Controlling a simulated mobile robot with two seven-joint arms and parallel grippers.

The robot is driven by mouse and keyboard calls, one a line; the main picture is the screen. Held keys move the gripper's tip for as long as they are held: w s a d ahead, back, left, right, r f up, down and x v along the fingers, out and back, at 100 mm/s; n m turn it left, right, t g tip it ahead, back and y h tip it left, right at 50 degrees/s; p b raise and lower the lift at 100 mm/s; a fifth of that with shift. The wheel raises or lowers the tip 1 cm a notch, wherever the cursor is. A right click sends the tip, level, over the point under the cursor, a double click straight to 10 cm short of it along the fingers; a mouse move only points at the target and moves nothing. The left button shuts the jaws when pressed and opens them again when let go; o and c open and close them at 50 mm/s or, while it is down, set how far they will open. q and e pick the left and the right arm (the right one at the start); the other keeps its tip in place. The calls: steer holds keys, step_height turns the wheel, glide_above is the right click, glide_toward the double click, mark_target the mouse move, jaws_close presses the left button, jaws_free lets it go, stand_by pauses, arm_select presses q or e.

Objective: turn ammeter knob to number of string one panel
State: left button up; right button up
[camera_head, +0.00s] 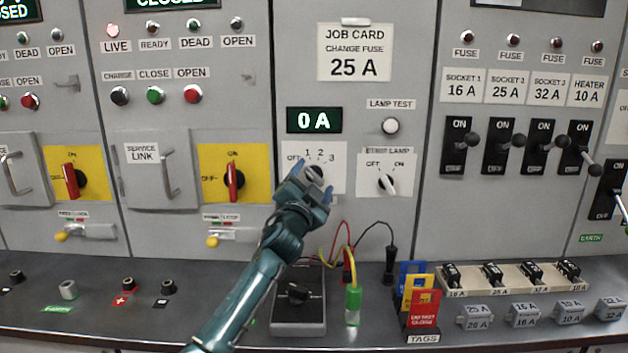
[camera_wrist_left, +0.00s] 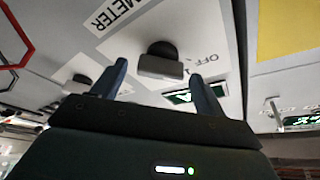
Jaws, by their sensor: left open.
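The ammeter knob (camera_head: 313,172) is a dark round knob on a white plate (camera_head: 329,157) marked OFF, 1, 2 and 3, under a display (camera_head: 314,120) reading 0 A. My left gripper (camera_head: 311,181) is in front of the knob and partly covers it, so its setting is hard to read. In the left wrist view the knob (camera_wrist_left: 161,62), with a grey bar-shaped grip, shows between the two open, spread fingers. No finger is seen to touch it. My right gripper is not in view.
A selector knob (camera_head: 387,183) sits on a plate right of the ammeter plate. A lamp test button (camera_head: 391,125) is above it. Yellow plates with red handles (camera_head: 233,179) are at left.

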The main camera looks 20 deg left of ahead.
arm_select(q)
steer(key=shift+w+r, duration=0.15)
steer(key=shift+w, duration=0.2)
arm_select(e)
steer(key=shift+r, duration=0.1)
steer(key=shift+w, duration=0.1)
